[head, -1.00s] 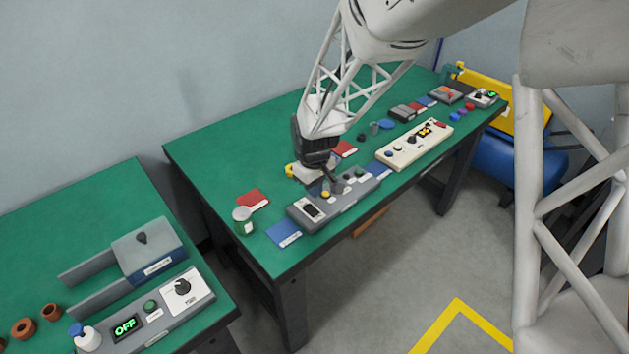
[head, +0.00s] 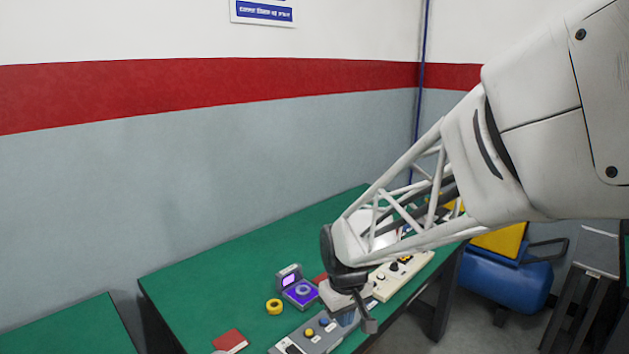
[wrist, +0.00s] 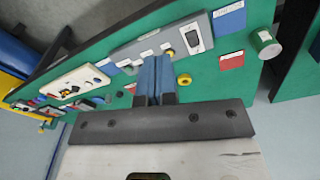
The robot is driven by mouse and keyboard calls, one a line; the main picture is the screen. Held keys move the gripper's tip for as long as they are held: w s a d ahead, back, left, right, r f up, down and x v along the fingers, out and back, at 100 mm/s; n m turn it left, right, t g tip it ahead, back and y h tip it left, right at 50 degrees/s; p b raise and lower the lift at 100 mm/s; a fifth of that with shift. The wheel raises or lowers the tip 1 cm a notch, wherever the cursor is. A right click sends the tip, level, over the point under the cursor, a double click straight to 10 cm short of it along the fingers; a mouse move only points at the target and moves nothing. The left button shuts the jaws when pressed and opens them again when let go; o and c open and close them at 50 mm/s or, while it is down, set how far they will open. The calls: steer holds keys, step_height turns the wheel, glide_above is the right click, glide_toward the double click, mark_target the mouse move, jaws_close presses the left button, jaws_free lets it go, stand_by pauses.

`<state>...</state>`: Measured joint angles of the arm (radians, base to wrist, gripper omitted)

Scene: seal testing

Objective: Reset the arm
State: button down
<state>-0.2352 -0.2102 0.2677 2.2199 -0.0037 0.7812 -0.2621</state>
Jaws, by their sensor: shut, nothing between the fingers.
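My gripper (wrist: 154,80) is shut and empty, its two blue fingers pressed together in the wrist view. In the head view my gripper (head: 346,318) hangs above the front edge of the green table (head: 215,275), over the right end of a grey control panel (head: 318,336). That panel also shows beyond the fingertips in the wrist view (wrist: 175,40). The fingers appear apart from the panel, though the exact height is hard to tell. My forearm hides part of the table's right side.
A small device with a purple screen (head: 298,290) and a yellow ring (head: 274,306) sit left of my gripper. A cream control panel (head: 403,274) lies to the right. A blue tank (head: 505,278) stands beyond the table. The table's back left is clear.

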steer(key=s+d+r+m, duration=0.3)
steer(key=s+d, duration=0.3)
steer(key=s, duration=0.4)
steer(key=s+d+r+m+t, duration=0.1)
steer(key=s+d+r+m, duration=0.2)
steer(key=s+d+r, duration=0.3)
steer(key=s, duration=0.5)
steer(key=shift+d+r+t, duration=0.2)
steer(key=shift+r+t, duration=0.05)
steer(key=shift+t, duration=0.05)
